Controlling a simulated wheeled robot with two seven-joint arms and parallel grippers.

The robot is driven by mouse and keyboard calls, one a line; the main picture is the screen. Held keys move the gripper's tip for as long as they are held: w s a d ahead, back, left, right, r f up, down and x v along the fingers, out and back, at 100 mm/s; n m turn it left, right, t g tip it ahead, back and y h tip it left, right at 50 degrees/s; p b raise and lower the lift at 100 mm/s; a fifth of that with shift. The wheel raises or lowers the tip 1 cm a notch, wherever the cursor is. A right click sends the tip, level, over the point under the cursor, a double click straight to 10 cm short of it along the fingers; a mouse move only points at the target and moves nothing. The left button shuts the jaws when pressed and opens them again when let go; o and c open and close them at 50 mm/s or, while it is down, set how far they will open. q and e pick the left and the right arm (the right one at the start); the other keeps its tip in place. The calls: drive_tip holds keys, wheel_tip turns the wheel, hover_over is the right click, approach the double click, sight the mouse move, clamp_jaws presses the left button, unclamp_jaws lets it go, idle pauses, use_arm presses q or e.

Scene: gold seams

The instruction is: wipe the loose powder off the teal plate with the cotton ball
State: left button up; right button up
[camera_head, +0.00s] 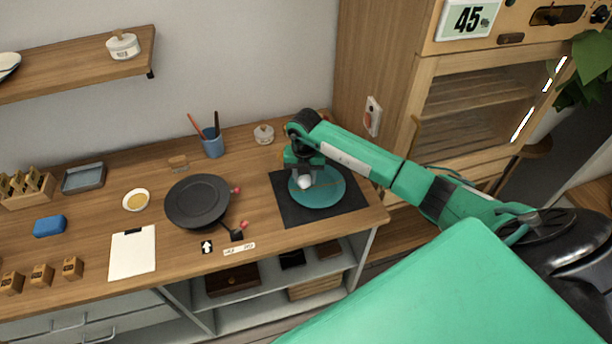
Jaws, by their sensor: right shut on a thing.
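The teal plate (322,198) lies on a black mat (289,213) at the right end of the wooden counter. My right gripper (304,179) is above the left part of the plate, pointing down. It is shut on the white cotton ball (305,183), which is at or just above the plate's surface; I cannot tell if it touches. A thin gold line runs across the right part of the plate. Loose powder is too small to make out. The gripper and arm cover the plate's far edge. My left gripper is not in view.
Left of the mat are a dark round pan-like dish (197,201), a small bowl of gold powder (136,200) and a white sheet (132,252). A blue cup with brushes (212,143) and a small jar (263,134) stand behind. A wooden cabinet (480,100) rises at the right.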

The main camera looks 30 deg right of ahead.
drive_tip(key=shift+f+b, duration=0.7)
drive_tip(key=shift+f, duration=0.2)
drive_tip(key=shift+s+r, duration=0.1)
drive_tip(key=shift+r, duration=0.05)
drive_tip(key=shift+s+a+p, duration=0.1)
drive_tip(key=shift+s+p, duration=0.05)
drive_tip(key=shift+p, duration=0.2)
drive_tip(key=shift+s+a, duration=0.1)
drive_tip(key=shift+s, duration=0.2)
drive_tip(key=shift+w+b, duration=0.35)
drive_tip(key=shift+w, duration=0.05)
drive_tip(key=shift+s, duration=0.2)
drive_tip(key=shift+w, duration=0.1)
drive_tip(key=shift+w+d, duration=0.1)
drive_tip(key=shift+d, duration=0.1)
